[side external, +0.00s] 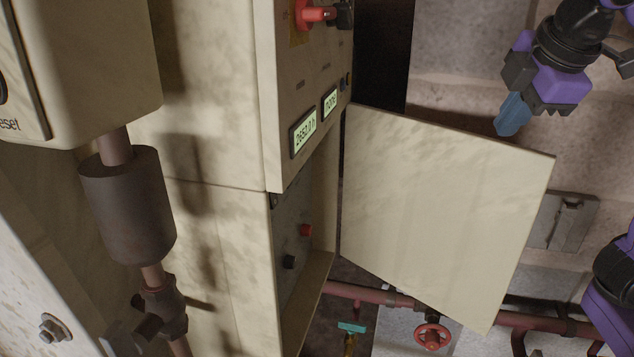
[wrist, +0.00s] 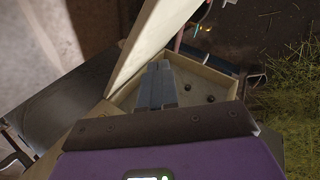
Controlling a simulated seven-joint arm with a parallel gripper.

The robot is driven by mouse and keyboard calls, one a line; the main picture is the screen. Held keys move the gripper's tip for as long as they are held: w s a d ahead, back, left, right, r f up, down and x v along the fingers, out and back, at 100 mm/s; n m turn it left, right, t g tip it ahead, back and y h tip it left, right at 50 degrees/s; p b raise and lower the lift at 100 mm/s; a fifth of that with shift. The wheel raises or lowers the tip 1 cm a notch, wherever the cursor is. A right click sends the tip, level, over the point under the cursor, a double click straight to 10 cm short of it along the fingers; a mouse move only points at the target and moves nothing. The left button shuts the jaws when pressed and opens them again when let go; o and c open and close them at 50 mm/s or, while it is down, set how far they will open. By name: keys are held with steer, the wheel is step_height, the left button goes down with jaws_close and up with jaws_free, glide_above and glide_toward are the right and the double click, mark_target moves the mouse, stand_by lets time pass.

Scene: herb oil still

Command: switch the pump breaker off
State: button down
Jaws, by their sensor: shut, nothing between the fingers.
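The cabinet's lower compartment (side external: 290,250) stands open, its pale door (side external: 440,215) swung out to the right. On its grey inner panel are a red knob or button (side external: 306,230) and a black one (side external: 289,262). I cannot tell which part is the pump breaker; no readable label marks it. My gripper (side external: 504,128) is shut and empty, above and right of the door, apart from it. In the wrist view my fingers (wrist: 157,68) overlap the open compartment (wrist: 215,75), where two small dark knobs (wrist: 203,107) show right of them.
The open door lies between my gripper and the compartment in the side view. A pipe with a red handwheel (side external: 432,336) runs below. A grey cylinder (side external: 127,205) stands at left.

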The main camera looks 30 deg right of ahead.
steer(key=w+a+r+n+t+h, duration=0.2)
steer(key=w+a+n+t, duration=0.2)
steer(key=w+n+t, duration=0.55)
steer(key=w+a+n+t+y, duration=0.4)
steer(key=w+a+n, duration=0.25)
steer(key=a, duration=0.25)
step_height(320, 180, down, 17)
steer(key=shift+s+n+y, duration=0.3)
steer(key=shift+s, duration=0.05)
steer(key=shift+g, duration=0.25)
steer(key=w+a+f, duration=0.1)
steer(key=w+a, duration=0.5)
steer(key=shift+w+a, duration=0.15)
steer(key=shift+w, duration=0.05)
stand_by(1.4)
steer(key=shift+w+a+f, duration=0.1)
steer(key=shift+w+a, duration=0.1)
